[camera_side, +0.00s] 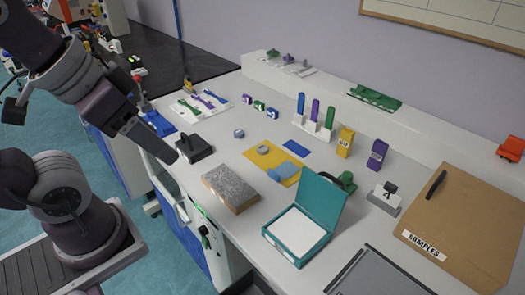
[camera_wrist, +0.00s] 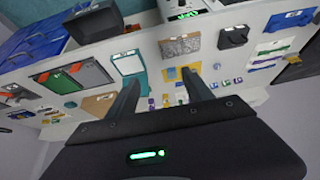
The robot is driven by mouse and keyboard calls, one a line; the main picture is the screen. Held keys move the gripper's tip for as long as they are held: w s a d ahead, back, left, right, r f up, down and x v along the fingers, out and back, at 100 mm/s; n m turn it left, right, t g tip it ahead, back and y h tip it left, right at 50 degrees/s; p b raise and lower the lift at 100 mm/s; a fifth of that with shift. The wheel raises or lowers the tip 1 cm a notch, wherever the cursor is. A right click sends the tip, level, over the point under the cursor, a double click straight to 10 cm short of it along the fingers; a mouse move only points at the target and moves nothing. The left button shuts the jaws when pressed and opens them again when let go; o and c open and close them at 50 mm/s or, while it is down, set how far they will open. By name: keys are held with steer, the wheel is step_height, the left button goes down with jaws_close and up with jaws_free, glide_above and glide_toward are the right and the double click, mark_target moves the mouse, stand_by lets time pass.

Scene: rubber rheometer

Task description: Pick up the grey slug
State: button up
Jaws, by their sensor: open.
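A small round grey piece (camera_side: 263,149), which looks like the grey slug, lies on a yellow mat (camera_side: 256,157) near the middle of the bench. A blue piece (camera_side: 284,172) sits on the same mat beside it. Another small blue-grey piece (camera_side: 239,133) lies on the bare bench behind and to the left of the mat. My gripper (camera_side: 172,157) is above the bench's left front edge, well apart from the slug. In the wrist view its two fingers (camera_wrist: 163,92) are spread with nothing held between them. The yellow mat (camera_wrist: 171,74) appears small and distant there.
A grey speckled block (camera_side: 231,187) and an open teal box (camera_side: 297,235) stand in front of the mat. A black block (camera_side: 194,149) is close to my gripper. A white rack (camera_side: 314,128) with coloured pieces and yellow and purple containers stand behind.

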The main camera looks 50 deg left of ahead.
steer(key=w+a+r+m+g, duration=0.1)
steer(key=w+r+m, duration=0.15)
steer(key=w, duration=0.45)
steer(key=m+g, duration=0.5)
steer(key=m, duration=1)
glide_above(263, 147)
steer(key=s, duration=0.1)
step_height(263, 147, down, 23)
steer(key=shift+s+r, duration=0.1)
steer(key=f, duration=0.4)
steer(key=w+f, duration=0.1)
steer(key=f, duration=0.2)
jaws_close()
